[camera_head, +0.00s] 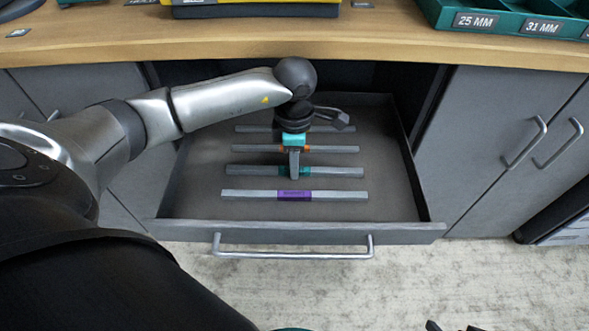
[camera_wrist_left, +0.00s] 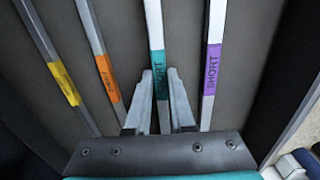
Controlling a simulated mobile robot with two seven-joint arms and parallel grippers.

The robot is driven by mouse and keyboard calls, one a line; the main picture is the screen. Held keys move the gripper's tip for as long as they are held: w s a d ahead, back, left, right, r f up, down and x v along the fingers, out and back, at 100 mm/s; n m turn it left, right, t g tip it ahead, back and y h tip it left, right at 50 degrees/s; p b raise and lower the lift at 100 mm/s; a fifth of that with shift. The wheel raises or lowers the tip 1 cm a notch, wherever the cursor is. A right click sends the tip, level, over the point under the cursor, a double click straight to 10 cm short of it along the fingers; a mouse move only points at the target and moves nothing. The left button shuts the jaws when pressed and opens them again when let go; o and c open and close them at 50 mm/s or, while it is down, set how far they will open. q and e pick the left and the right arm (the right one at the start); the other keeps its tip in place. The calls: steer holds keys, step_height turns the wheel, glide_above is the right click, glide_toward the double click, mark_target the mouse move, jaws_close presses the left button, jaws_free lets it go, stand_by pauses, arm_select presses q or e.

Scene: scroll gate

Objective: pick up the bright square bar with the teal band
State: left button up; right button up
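The bar with the teal band (camera_head: 330,171) lies across the open drawer, between the orange-banded and purple-banded bars. It looks darker than its neighbours in the head view, and lighter grey in the left wrist view (camera_wrist_left: 154,28). My left gripper (camera_head: 294,176) points down over its middle and covers part of the teal band. In the left wrist view its two fingers (camera_wrist_left: 160,74) stand apart, one on each side of the teal band. Whether the tips reach down beside the bar cannot be told. Only small dark parts at the head view's bottom edge may be my right gripper.
Bars with a purple band (camera_head: 340,196), an orange band (camera_head: 335,149) and a yellow band (camera_wrist_left: 64,82) lie parallel in the drawer (camera_head: 400,232). The wooden worktop (camera_head: 380,45) overhangs its back. A green tray (camera_head: 440,12) stands above on the right.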

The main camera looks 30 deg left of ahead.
arm_select(q)
jaws_close()
stand_by(0.9)
